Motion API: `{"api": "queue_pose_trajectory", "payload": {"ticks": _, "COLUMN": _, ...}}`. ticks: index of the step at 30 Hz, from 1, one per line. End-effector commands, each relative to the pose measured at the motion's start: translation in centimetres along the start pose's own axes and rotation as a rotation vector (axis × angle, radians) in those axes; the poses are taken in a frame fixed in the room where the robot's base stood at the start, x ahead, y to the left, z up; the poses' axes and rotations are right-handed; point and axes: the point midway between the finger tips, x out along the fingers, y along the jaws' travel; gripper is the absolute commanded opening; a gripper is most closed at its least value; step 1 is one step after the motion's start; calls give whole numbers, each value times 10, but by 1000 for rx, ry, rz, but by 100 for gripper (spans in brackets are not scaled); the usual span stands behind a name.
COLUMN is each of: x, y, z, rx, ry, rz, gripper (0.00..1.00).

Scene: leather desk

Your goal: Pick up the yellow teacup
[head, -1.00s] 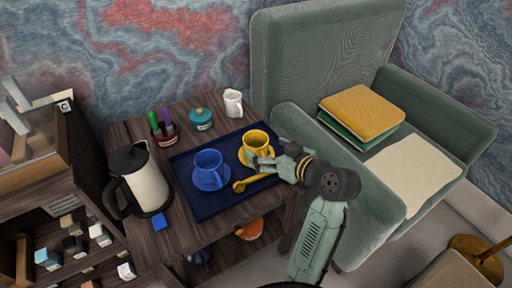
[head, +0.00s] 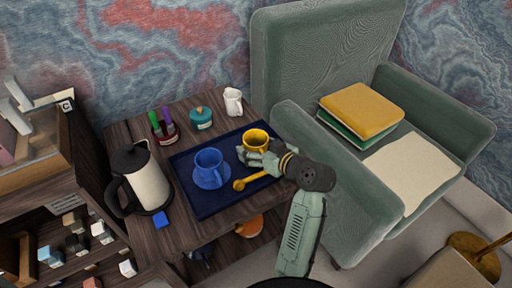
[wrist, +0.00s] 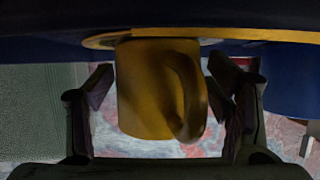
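The yellow teacup (head: 256,138) stands on the blue tray (head: 210,209), its lower part hidden by my gripper (head: 259,158) in the head view. In the wrist view, which appears upside down, the yellow teacup (wrist: 145,90) sits against its saucer (wrist: 100,41), handle toward the right. My gripper (wrist: 160,88) is open, with one finger on each side of the cup. A narrow gap shows on both sides, so I see no firm contact.
A blue cup (head: 208,161) on a blue saucer stands left of the yellow teacup. A yellow spoon (head: 252,180) lies in front. The green armchair (head: 300,150) is close on the right.

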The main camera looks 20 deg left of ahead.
Motion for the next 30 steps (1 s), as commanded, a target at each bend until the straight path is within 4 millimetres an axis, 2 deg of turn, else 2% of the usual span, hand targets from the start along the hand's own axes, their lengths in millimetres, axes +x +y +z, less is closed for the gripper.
{"api": "queue_pose_trajectory", "payload": {"ticks": 2, "x": 0, "y": 0, "z": 0, "rx": 0, "ry": 0, "rz": 0, "gripper": 65}}
{"api": "queue_pose_trajectory", "payload": {"ticks": 22, "x": 0, "y": 0, "z": 0, "rx": 0, "ry": 0, "rz": 0, "gripper": 21}}
{"api": "queue_pose_trajectory", "payload": {"ticks": 30, "x": 0, "y": 0, "z": -1, "rx": -1, "ry": 2, "rz": 0, "gripper": 21}}
